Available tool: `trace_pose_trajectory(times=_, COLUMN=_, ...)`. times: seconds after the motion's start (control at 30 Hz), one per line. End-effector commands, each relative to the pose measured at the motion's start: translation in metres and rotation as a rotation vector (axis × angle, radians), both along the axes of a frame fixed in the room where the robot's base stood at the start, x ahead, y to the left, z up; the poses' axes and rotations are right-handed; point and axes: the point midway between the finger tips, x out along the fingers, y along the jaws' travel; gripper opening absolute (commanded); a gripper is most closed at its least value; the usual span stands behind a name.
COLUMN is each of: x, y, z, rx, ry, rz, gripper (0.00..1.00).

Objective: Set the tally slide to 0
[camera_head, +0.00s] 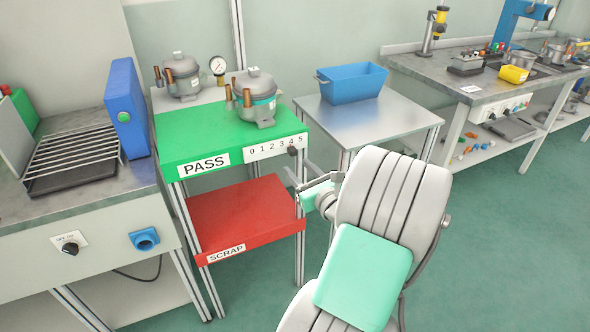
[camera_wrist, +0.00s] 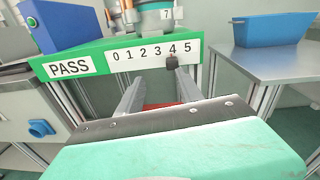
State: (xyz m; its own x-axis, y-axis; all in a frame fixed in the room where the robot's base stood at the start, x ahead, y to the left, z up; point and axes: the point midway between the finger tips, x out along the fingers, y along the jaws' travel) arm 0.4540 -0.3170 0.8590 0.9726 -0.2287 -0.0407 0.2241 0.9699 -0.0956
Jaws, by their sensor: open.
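The tally slide is a white strip (camera_wrist: 126,55) numbered 0 to 5 on the front edge of the green PASS shelf. Its dark knob (camera_wrist: 172,61) sits under the 4 in the wrist view; in the head view the knob (camera_head: 292,151) is near the strip's right end. My gripper (camera_wrist: 158,76) is open and empty, in front of the strip and a little below it. Its right finger is close below the knob; I cannot tell whether they touch. In the head view my gripper (camera_head: 298,169) is just below the knob.
A red SCRAP shelf (camera_head: 240,212) lies below. A metal table with a blue bin (camera_head: 352,83) stands to the right, and a bench with a wire rack (camera_head: 73,153) to the left.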

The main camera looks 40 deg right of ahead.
Motion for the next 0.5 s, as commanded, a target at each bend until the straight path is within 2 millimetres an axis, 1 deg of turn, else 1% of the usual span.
trace_pose_trajectory(times=0.03, x=-0.008, y=-0.013, z=-0.002, rx=0.052, ry=-0.039, rz=-0.039, gripper=0.44)
trace_pose_trajectory(times=0.07, x=-0.010, y=-0.017, z=0.000, rx=0.072, ry=-0.055, rz=-0.052, gripper=0.44)
trace_pose_trajectory(times=0.13, x=-0.005, y=-0.022, z=0.002, rx=0.091, ry=-0.069, rz=-0.060, gripper=0.44)
trace_pose_trajectory(times=0.4, x=0.044, y=-0.033, z=0.003, rx=0.085, ry=-0.066, rz=-0.054, gripper=0.44)
trace_pose_trajectory(times=0.5, x=0.057, y=-0.038, z=0.003, rx=0.084, ry=-0.065, rz=-0.055, gripper=0.44)
